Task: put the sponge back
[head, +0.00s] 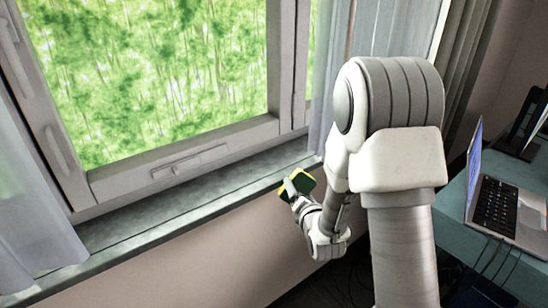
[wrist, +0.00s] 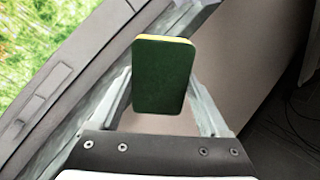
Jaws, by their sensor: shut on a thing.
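The sponge is a block with a dark green face and a yellow layer. In the head view the sponge (head: 304,181) is held near the windowsill's front edge, by the right end of the window. In the wrist view the sponge (wrist: 162,78) stands between the two fingers, its green face toward the camera and a yellow strip along its top. My gripper (head: 293,187) is shut on it. The lower end of the sponge and the exact finger contact are partly hidden. I cannot tell whether the sponge touches the sill.
The grey stone windowsill (head: 190,201) runs below the closed window and looks bare. Pale curtains hang at the far left (head: 25,210) and behind my arm. A teal desk (head: 455,215) with a laptop (head: 495,205) stands at the right, with cables hanging at its front.

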